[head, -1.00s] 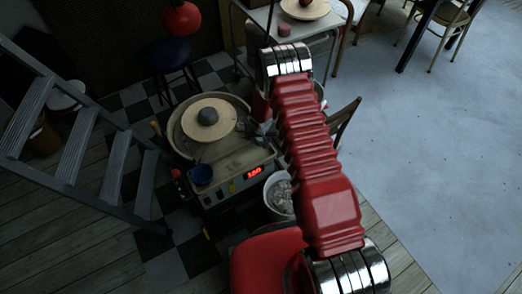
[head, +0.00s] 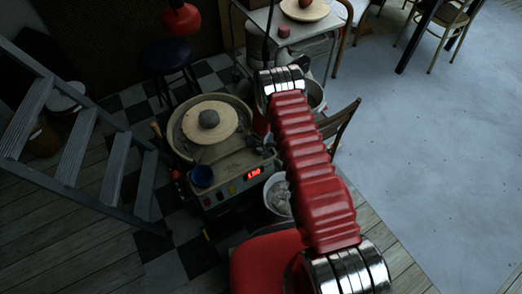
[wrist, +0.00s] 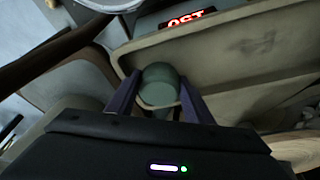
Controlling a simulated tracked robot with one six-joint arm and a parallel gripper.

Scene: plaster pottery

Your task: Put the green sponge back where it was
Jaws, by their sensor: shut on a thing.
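The green sponge (wrist: 160,85) is a rounded, dull green piece between the two fingers of my gripper (wrist: 158,92) in the wrist view. The fingers are shut on its sides, and its lower part is partly hidden by them. In the head view my gripper (head: 264,146) is small and dark at the right edge of the pottery wheel's body. The sponge cannot be made out there.
A white bucket (head: 268,203) stands to the right, and a wooden chair (head: 341,122) is close by.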

